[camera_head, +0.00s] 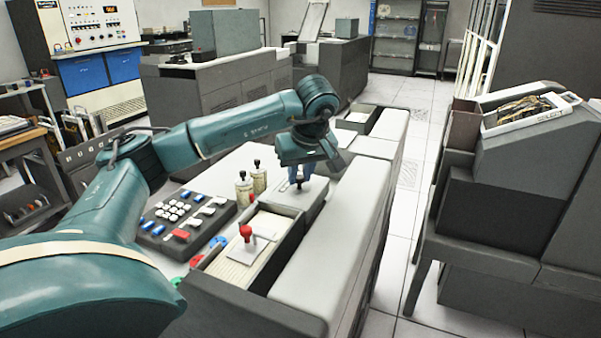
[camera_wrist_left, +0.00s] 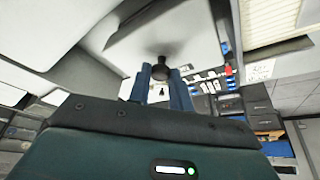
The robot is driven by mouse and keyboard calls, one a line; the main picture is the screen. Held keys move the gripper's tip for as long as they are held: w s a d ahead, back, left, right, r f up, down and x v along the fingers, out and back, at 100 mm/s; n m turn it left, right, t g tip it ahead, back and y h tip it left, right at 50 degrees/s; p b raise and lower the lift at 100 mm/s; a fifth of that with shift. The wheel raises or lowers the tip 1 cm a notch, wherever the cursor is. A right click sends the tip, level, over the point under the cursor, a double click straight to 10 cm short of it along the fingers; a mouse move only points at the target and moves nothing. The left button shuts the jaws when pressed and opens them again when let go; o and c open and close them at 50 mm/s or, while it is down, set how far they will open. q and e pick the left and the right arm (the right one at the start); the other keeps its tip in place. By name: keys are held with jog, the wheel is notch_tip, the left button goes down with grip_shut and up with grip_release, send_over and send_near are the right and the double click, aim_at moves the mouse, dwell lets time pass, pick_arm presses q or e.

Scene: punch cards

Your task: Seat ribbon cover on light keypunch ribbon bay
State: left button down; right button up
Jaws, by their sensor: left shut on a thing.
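My left gripper (camera_head: 298,180) reaches over the light grey keypunch (camera_head: 335,235), with its blue fingers pointing down. In the left wrist view the fingers (camera_wrist_left: 162,84) are shut on the dark knob (camera_wrist_left: 162,66) of a pale flat plate, which looks like the ribbon cover (camera_wrist_left: 180,35). In the head view the pale cover (camera_head: 312,193) lies below the fingers, at the grey box behind the card tray. I cannot tell whether it rests flat in the bay or hangs just above it. The bay's inside is hidden. My right gripper is out of view.
A card tray (camera_head: 228,270) holds a white plate with a red knob (camera_head: 246,234). Two small bottles (camera_head: 243,190) with black tops stand left of the gripper, beside a keypad (camera_head: 187,212). Another dark machine (camera_head: 505,210) stands right, across an open floor aisle (camera_head: 415,160).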

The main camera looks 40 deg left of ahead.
aim_at(301, 184)
pick_arm(q)
jog(key=shift+f+p, duration=0.15)
jog(key=shift+p, duration=0.35)
dwell(0.5)
jog(key=shift+f, duration=0.25)
dwell(0.3)
jog(key=shift+f+b, duration=0.3)
jog(key=shift+f, duration=0.15)
jog(key=shift+f, duration=0.45)
jog(key=shift+f, duration=0.4)
dwell(1.3)
jog(key=c, duration=0.8)
grip_release()
